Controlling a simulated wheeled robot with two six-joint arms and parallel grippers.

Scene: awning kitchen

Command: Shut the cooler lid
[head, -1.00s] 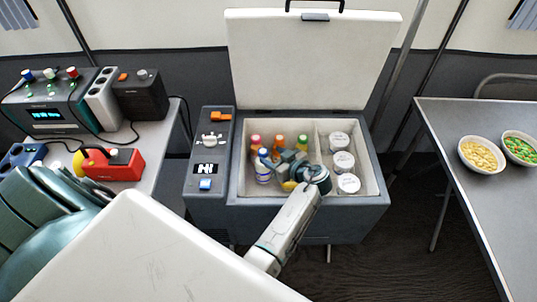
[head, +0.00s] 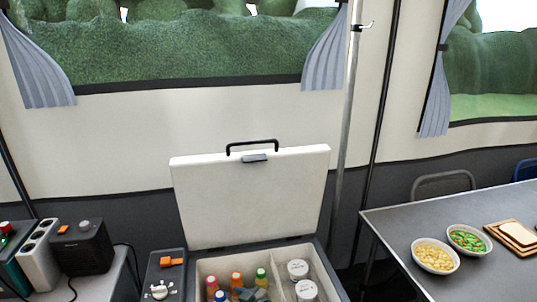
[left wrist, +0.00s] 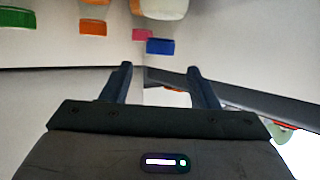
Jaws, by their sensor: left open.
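The cooler lid (head: 250,202) stands open, tilted up behind the cooler, its pale inner face toward me and a black handle (head: 252,145) along its top edge. The cooler (head: 322,268) shows only its upper part at the bottom of the head view. My left gripper (left wrist: 162,72) shows in the left wrist view, its two dark fingers apart with nothing between them. Coloured blocky shapes and pale walls lie beyond the fingers. My right gripper is not in view.
Inside the cooler are colourful-capped bottles (head: 237,280) and white-lidded tubs (head: 298,269). A control panel (head: 165,275) flanks it on the left. On the right, a grey table (head: 385,222) holds two bowls (head: 433,256) and bread on a board (head: 512,240).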

